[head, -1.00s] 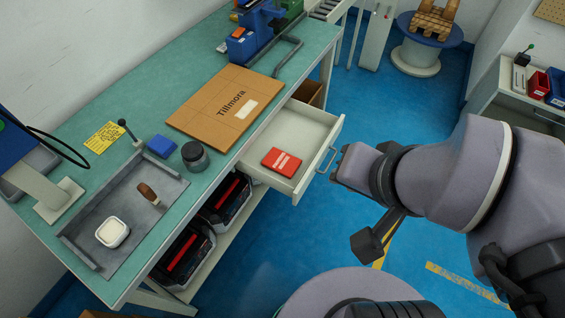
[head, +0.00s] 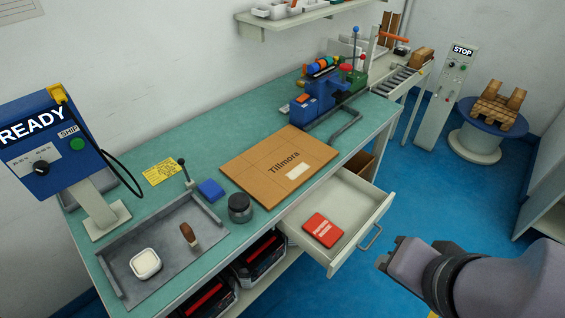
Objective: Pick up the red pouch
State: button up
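The red pouch (head: 322,230) lies flat in the open drawer (head: 349,197) under the workbench. It is a small red packet with white print. My gripper (head: 388,258) is to the right of the drawer's front and handle, apart from the pouch. Its fingers are small and seen from the side, so I cannot tell whether they are open or shut. I see nothing held in it.
The green workbench (head: 185,145) carries a cardboard piece marked Tillmora (head: 262,168), a dark jar (head: 240,208), a blue block (head: 210,190) and a grey tray (head: 128,292). The drawer's handle (head: 371,238) sticks out towards my gripper. Blue floor (head: 425,205) is clear to the right.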

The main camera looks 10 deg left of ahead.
aim_at(319, 227)
jog(key=i+l+u, duration=0.85)
jog(key=i+l, duration=0.1)
jog(key=i, duration=0.05)
